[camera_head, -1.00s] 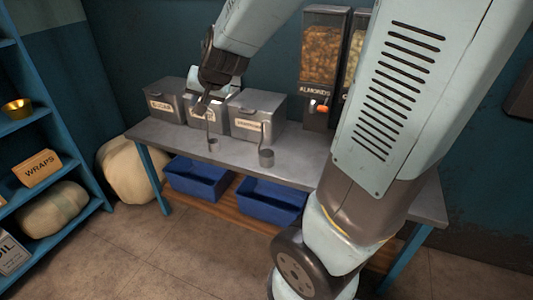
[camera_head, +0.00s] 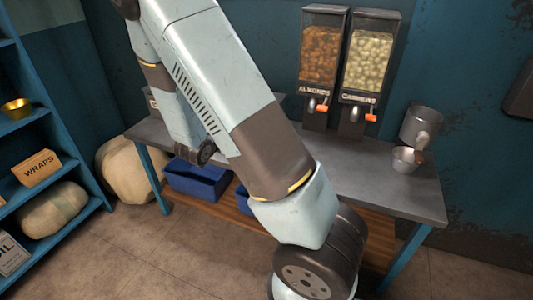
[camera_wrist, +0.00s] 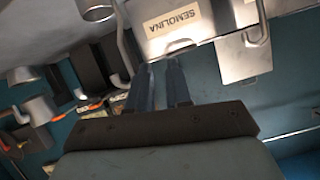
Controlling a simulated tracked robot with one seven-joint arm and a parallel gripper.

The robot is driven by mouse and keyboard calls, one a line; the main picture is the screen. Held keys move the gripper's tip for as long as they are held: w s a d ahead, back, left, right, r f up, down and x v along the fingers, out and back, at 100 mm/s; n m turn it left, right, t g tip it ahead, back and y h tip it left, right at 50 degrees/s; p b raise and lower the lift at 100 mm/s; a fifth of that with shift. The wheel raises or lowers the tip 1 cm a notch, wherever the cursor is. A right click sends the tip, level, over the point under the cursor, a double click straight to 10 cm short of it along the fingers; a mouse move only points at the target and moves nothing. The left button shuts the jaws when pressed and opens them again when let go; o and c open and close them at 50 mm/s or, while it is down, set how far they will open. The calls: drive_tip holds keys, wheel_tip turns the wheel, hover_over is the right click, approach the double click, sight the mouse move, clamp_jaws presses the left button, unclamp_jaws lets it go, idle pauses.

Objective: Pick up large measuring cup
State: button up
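Two long-handled metal measuring cups show close up in the camera_wrist view: one cup (camera_wrist: 95,9) at the top left with its handle running down, and another's handle (camera_wrist: 260,30) at the top right. I cannot tell for sure which is the large one. My gripper (camera_wrist: 158,75) has its two fingers apart with nothing seen between them, in front of the bin labelled SEMOLINA (camera_wrist: 175,25). In the camera_head view my arm hides the gripper, both cups and most of the bins.
The grey table (camera_head: 400,195) carries dispensers of almonds (camera_head: 320,55) and cashews (camera_head: 368,60). A grey pot-like vessel (camera_head: 421,122) and a small pale cup (camera_head: 404,160) stand at its right end. Blue crates (camera_head: 195,180) sit below; shelves (camera_head: 30,115) are at the left.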

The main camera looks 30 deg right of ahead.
drive_tip(key=s+d+f+h, duration=0.2)
drive_tip(key=s+d+h, duration=0.15)
drive_tip(key=h, duration=0.25)
drive_tip(key=shift+m, duration=0.3)
drive_tip(key=shift+f+x, duration=0.15)
drive_tip(key=shift+x, duration=2)
drive_tip(key=shift+f+x, duration=0.2)
drive_tip(key=shift+x, duration=2)
drive_tip(key=shift+f+x, duration=0.15)
drive_tip(key=shift+x, duration=2)
drive_tip(key=shift+c, duration=0.2)
clamp_jaws()
